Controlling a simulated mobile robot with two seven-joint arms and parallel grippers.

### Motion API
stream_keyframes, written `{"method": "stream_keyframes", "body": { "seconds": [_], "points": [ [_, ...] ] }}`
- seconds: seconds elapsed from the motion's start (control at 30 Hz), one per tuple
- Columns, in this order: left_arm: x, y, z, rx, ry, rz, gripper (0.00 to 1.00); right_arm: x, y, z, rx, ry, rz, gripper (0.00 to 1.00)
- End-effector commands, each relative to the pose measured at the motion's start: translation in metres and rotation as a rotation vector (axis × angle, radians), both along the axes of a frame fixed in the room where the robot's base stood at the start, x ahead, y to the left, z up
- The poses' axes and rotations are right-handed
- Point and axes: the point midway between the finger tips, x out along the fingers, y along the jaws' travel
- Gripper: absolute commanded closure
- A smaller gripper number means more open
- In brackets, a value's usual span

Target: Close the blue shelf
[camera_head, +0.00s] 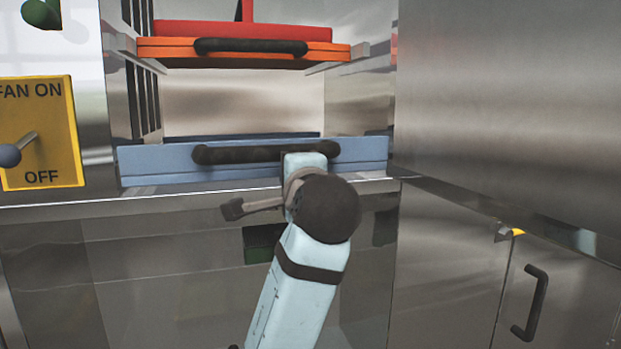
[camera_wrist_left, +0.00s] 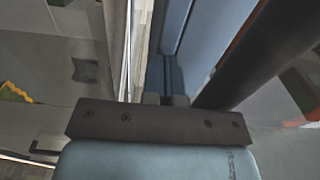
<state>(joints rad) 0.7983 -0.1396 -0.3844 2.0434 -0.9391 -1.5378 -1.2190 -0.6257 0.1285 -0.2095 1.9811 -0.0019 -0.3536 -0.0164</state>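The blue shelf (camera_head: 165,166) spans the lower opening of the metal cabinet, with a long dark handle (camera_head: 230,154) along its front. Its front stands close to the cabinet's lower edge; I cannot tell how far out it is. My left arm reaches up from the bottom, and its end overlaps the right part of the handle. In the left wrist view, the blue shelf (camera_wrist_left: 200,40) is straight ahead, and the dark handle (camera_wrist_left: 250,65) runs beside the gripper on the right. My left gripper (camera_wrist_left: 166,99) is at the shelf front; contact and finger opening are unclear. My right gripper is out of view.
An orange shelf (camera_head: 170,48) with a dark handle and a red part on it is above. A yellow fan switch panel (camera_head: 50,130) is on the left. A metal wall (camera_head: 500,100) stands close on the right, above a cabinet door with a dark handle (camera_head: 530,300).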

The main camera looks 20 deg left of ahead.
Motion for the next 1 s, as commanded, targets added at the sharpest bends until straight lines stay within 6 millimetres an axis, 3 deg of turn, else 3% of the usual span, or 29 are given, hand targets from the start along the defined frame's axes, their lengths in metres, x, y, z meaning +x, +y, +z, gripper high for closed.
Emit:
{"method": "stream_keyframes", "body": {
  "seconds": [0.2,0.4,1.0],
  "points": [
    [0.044,0.031,0.000,0.000,0.002,0.005,1.00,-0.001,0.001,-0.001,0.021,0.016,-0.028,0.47],
    [0.065,0.045,0.000,0.001,0.001,0.003,1.00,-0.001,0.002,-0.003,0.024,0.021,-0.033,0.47],
    [0.072,0.049,0.000,0.000,0.000,0.002,1.00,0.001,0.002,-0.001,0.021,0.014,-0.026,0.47]
  ]
}}
